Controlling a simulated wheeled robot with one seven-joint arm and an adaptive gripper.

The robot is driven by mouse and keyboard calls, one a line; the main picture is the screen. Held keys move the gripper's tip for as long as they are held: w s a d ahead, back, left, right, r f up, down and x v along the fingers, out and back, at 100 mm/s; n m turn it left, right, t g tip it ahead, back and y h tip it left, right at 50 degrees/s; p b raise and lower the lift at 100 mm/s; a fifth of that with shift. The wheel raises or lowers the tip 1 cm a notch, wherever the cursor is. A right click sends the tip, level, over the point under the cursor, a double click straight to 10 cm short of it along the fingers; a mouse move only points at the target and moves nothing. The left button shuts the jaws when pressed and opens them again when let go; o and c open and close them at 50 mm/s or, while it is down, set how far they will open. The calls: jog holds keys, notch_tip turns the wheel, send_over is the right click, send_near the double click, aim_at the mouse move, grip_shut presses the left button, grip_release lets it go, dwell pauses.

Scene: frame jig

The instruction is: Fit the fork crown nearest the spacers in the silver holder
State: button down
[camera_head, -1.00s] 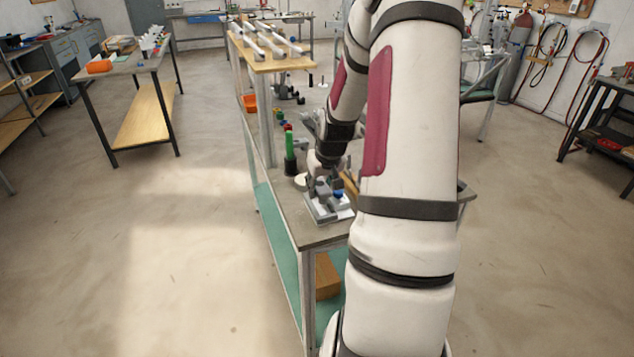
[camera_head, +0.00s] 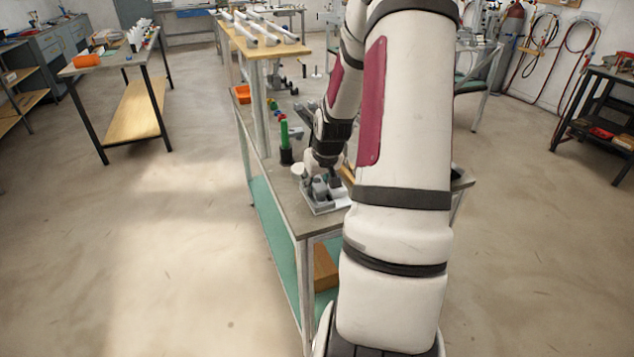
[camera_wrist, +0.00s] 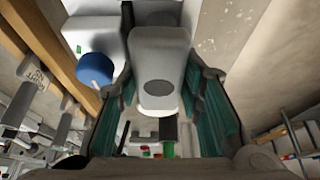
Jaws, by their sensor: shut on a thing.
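My gripper (camera_wrist: 160,105) is shut on a light grey rounded block with a dark round spot, which looks like a fork crown (camera_wrist: 158,55). Its teal-padded fingers lie on either side of the block. In the head view my gripper (camera_head: 326,178) is low over a pale tray (camera_head: 325,209) at the near end of the bench, with grey parts around it. Whether the held crown touches the tray is unclear. A blue round piece (camera_wrist: 95,68) is left of the crown in the wrist view. I cannot pick out the silver holder or the spacers with certainty.
A green post on a black base (camera_head: 285,142) stands just behind the tray. A white round piece (camera_head: 298,170) is beside the gripper. An orange bin (camera_head: 242,94) and a raised wooden rack with pale tubes (camera_head: 262,45) are farther back. My arm hides the bench's right side.

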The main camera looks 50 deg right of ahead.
jog(key=c, duration=1.5)
grip_release()
jog(key=shift+s+a+f, duration=0.15)
jog(key=shift+s+f, duration=0.25)
jog(key=shift+f, duration=0.4)
jog(key=o, duration=0.5)
jog(key=shift+w+f, duration=0.15)
jog(key=shift+s+r, duration=0.2)
jog(key=shift+r, duration=0.2)
jog(key=v, duration=0.4)
jog(key=w+v, duration=0.1)
jog(key=v, duration=0.6)
jog(key=shift+r, duration=0.55)
